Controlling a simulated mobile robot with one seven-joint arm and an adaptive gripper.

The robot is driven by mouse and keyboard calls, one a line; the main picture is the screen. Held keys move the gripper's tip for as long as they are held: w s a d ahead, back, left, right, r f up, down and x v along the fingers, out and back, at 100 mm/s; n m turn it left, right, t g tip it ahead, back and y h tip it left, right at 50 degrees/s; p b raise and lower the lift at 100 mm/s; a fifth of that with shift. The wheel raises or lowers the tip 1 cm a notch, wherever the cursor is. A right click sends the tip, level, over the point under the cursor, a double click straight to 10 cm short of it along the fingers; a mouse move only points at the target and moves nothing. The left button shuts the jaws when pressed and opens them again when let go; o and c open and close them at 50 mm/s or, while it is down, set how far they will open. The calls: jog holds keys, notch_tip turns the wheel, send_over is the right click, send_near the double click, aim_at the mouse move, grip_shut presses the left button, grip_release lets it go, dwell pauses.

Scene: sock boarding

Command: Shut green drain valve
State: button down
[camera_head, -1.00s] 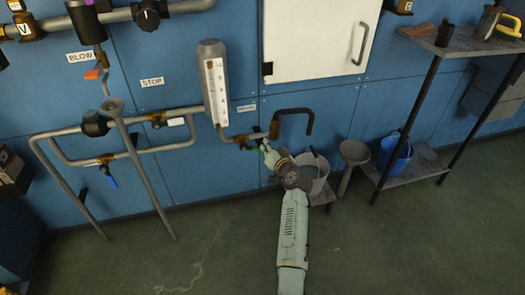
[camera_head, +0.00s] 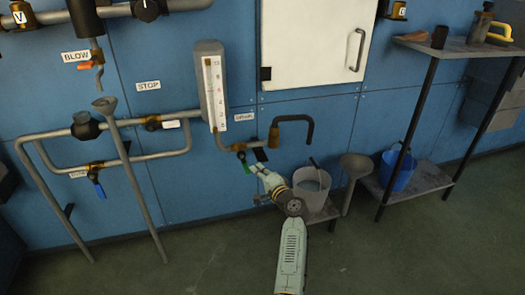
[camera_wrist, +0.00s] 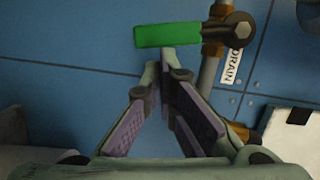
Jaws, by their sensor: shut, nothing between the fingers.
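The green drain valve handle (camera_head: 246,166) hangs down from the brass valve under the grey gauge in the head view. In the wrist view the green handle (camera_wrist: 168,35) reaches left from its bolt, across the line of the pipe, near the DRAIN label (camera_wrist: 231,62). My gripper (camera_head: 259,169) is just right of the handle's lower end. In the wrist view my gripper (camera_wrist: 165,65) is shut and empty, its fingertips together at the handle's lower edge. I cannot tell whether they touch it.
A hooked outlet pipe (camera_head: 295,117) stands right of the valve. A pale bucket (camera_head: 312,187) is on a low stand close to my arm. A grey funnel (camera_head: 354,166), a blue bucket (camera_head: 396,172) and a shelf (camera_head: 460,45) stand to the right. A blue-handled valve (camera_head: 98,187) is left.

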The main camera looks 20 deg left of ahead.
jog(key=shift+s+a+f+m+y+b, duration=0.2)
jog(key=shift+a+m+b, duration=0.1)
jog(key=shift+m, duration=0.2)
jog(key=shift+s+a+f+m+y+b, duration=0.1)
jog(key=shift+s+a+f+m+b, duration=0.15)
jog(key=shift+m, duration=0.25)
jog(key=shift+w, duration=0.15)
